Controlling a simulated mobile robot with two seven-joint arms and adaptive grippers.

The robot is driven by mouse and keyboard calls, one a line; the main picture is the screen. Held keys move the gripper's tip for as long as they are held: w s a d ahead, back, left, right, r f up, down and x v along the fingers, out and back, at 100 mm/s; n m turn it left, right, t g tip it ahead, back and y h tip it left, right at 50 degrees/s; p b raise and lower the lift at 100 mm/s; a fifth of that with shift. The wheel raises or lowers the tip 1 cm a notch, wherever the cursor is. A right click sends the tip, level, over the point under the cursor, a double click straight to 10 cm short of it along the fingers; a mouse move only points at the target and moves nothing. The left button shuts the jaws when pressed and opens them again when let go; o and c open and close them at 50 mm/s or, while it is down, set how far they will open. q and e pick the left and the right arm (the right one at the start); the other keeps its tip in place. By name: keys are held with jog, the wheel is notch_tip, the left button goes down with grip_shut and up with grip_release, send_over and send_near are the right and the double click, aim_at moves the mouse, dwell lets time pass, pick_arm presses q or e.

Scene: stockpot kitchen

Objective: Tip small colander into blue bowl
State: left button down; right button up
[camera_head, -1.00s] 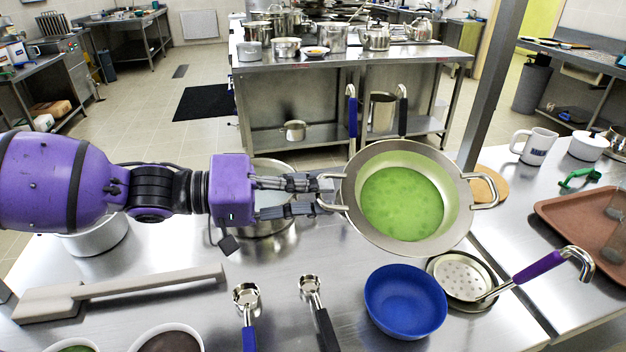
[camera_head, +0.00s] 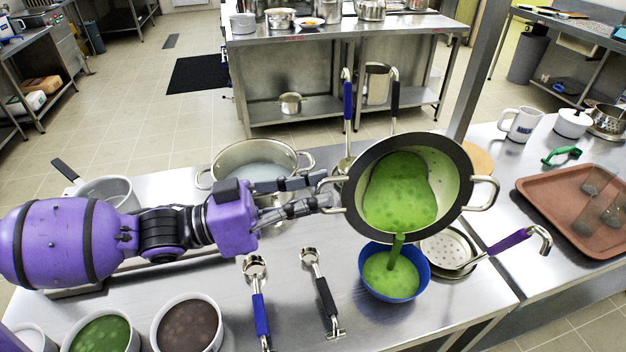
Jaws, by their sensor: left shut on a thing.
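The small colander (camera_head: 452,160) looks like a wide two-handled pan with a pale inside and dark rim, holding green liquid (camera_head: 400,195). My left gripper (camera_head: 328,193) is shut on its left handle and holds it in the air, tilted forward. A green stream runs over its lower rim into the blue bowl (camera_head: 367,262), which stands on the steel table just below. Green liquid lies in the bowl. My right gripper is not in view.
A skimmer with a purple handle (camera_head: 505,242) lies right of the bowl. Ladles with a blue handle (camera_head: 260,314) and a black handle (camera_head: 326,297) lie left of it. A large pot (camera_head: 258,153) stands behind my left arm. A brown tray (camera_head: 545,190) is at right.

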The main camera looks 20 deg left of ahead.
pick_arm(q)
jog(key=shift+s+d+f+m+g+h, duration=0.3)
jog(key=shift+s+m, duration=0.5)
jog(key=shift+m, duration=0.65)
jog(key=shift+s+d+f+m+g+h, duration=0.15)
jog(key=shift+s+d+f+m+h, duration=0.25)
jog(key=shift+s+m, duration=0.8)
jog(key=shift+s+d+f+m+g+h, duration=0.25)
jog(key=shift+s+f+m+h, duration=0.15)
jog(key=shift+m, duration=1.35)
jog(key=shift+n+t, duration=0.3)
jog(key=shift+t, duration=0.2)
jog(key=shift+s+n+t+y, duration=0.1)
jog(key=shift+n+t+y, duration=0.3)
jog(key=shift+t, duration=0.6)
jog(key=shift+r+n, duration=0.1)
jog(key=shift+n, duration=0.2)
